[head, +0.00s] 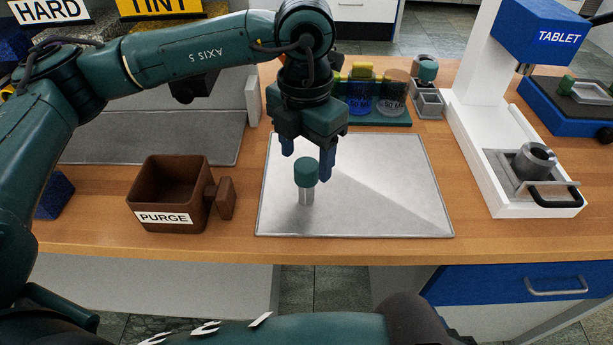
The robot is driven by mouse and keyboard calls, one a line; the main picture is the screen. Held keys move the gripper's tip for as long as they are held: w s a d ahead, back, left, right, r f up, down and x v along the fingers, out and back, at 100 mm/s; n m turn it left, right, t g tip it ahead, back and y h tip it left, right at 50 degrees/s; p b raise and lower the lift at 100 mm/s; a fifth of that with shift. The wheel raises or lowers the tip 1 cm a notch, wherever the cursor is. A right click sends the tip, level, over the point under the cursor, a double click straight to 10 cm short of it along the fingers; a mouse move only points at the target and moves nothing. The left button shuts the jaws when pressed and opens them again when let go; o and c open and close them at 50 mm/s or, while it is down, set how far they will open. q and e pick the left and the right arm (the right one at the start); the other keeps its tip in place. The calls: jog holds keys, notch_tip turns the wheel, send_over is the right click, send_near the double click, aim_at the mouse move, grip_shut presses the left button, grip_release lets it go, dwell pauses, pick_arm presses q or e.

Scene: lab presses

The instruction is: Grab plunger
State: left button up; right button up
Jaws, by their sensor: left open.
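The plunger (306,180) stands upright on the grey metal mat (390,205); it has a dark green knob on top of a silver shaft. My left gripper (307,165) points down with its two blue fingers apart, one to the left of the knob and one to the right. The fingertips are about level with the knob in the picture; whether they touch it or stand behind it I cannot tell. My right gripper is not in view.
A brown PURGE box (172,195) with a side handle stands left of the mat. A white-and-blue TABLET press (480,120) with a metal cup (535,160) stands to the right. Labelled jars (362,90) stand in a green rack behind. The mat's right side is clear.

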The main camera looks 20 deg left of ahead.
aim_at(307, 164)
pick_arm(q)
jog(key=f, duration=0.5)
jog(key=shift+w+a+f+p, duration=0.1)
jog(key=shift+w+p, duration=0.2)
jog(key=shift+p, duration=0.1)
jog(key=c, duration=1.2)
